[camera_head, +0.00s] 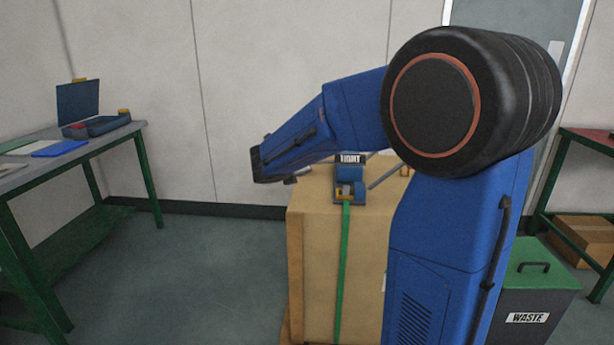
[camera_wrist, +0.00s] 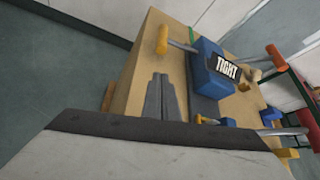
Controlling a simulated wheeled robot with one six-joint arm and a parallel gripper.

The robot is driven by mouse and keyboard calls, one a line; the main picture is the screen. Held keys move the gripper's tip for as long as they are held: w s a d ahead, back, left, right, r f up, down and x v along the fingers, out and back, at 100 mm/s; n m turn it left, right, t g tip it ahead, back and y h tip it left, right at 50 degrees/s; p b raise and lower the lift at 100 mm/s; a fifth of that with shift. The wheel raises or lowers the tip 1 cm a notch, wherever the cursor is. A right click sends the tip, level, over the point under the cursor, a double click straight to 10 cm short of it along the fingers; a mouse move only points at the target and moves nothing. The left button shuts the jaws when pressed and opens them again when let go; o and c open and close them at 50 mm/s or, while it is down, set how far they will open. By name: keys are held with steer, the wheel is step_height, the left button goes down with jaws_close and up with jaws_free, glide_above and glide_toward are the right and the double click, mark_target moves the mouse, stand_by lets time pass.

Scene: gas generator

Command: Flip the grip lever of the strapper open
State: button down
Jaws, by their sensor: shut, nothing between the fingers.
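The strapper (camera_head: 347,187) is a blue tool with a "TIGHT" label, sitting on top of a cardboard box (camera_head: 315,225). In the wrist view the strapper (camera_wrist: 207,72) is right of my gripper (camera_wrist: 159,80). A metal rod with an orange-yellow end (camera_wrist: 162,40) sticks out from its far side. Other rods with coloured ends show at the right; I cannot tell which is the grip lever. My gripper is shut and empty, its grey fingers seen against the box top, apart from the strapper. In the head view my arm partly hides the box.
A green strap (camera_head: 343,270) runs down the box front. A table (camera_head: 95,150) with a blue open case (camera_head: 90,125) stands left. A green-lidded waste bin (camera_head: 535,300) and a red-topped table (camera_head: 590,139) stand right. Floor left of the box is clear.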

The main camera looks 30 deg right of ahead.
mark_target(307, 182)
steer(key=shift+w, duration=0.15)
steer(key=x, duration=1)
steer(key=shift+r, duration=0.15)
stand_by(0.5)
